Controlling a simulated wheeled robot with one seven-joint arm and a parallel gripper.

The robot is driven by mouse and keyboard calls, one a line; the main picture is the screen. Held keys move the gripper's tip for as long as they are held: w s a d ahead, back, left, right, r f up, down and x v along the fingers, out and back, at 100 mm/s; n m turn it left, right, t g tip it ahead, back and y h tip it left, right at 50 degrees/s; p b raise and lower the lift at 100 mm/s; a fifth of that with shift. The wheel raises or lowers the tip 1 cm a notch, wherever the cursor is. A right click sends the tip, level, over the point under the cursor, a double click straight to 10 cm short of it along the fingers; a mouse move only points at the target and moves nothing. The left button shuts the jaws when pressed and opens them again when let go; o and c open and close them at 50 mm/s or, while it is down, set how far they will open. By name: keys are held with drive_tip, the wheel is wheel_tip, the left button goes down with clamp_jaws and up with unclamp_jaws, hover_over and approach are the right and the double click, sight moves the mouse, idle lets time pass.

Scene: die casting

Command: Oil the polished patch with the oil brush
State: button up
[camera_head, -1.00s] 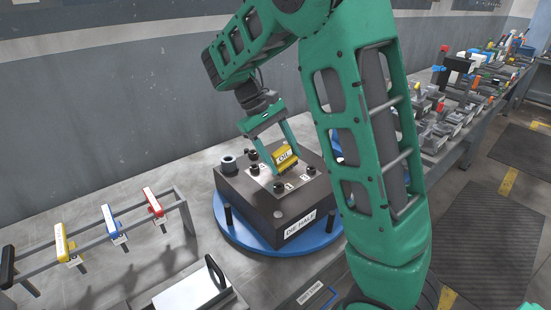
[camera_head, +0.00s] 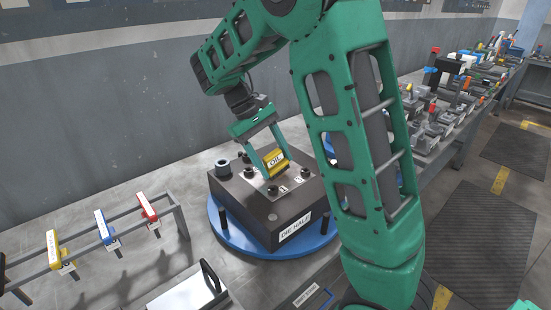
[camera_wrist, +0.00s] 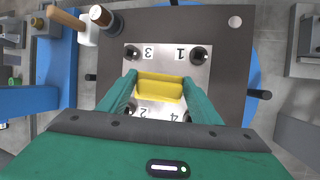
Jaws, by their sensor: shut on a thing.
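The yellow oil brush (camera_head: 276,161), marked OIL, is held between the two fingers of my gripper (camera_head: 276,158). In the wrist view the yellow brush (camera_wrist: 160,88) lies across between the green fingertips of my gripper (camera_wrist: 160,92), over the light metal plate (camera_wrist: 190,68) with numbered corners 1 to 4. The plate sits on top of the dark die half (camera_head: 300,207). The brush hides the middle of the plate, so I cannot tell whether it touches, and no polished patch can be made out.
The die half stands on a blue round base (camera_head: 246,241). Bolts rise at the plate's corners. A rack with yellow (camera_head: 53,246), blue (camera_head: 103,228) and red (camera_head: 146,207) handled tools stands at left. A white-topped box with a black handle (camera_head: 209,278) is in front.

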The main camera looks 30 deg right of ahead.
sight(284, 159)
drive_tip(key=shift+s+a, duration=0.2)
drive_tip(key=shift+a, duration=0.7)
drive_tip(key=shift+s+a, duration=0.15)
drive_tip(key=shift+a, duration=0.7)
drive_tip(key=shift+w+d+f, duration=0.1)
drive_tip(key=shift+w+d, duration=0.1)
drive_tip(key=shift+d, duration=0.65)
drive_tip(key=shift+w+d+f, duration=0.1)
drive_tip(key=shift+w+d, duration=0.05)
drive_tip(key=shift+d, duration=0.7)
drive_tip(key=shift+w+d+r, duration=0.1)
drive_tip(key=shift+w+d, duration=0.05)
drive_tip(key=shift+d, duration=0.65)
drive_tip(key=shift+w+d+r, duration=0.1)
drive_tip(key=shift+w+d, duration=0.05)
drive_tip(key=shift+d, duration=0.65)
drive_tip(key=shift+r, duration=4)
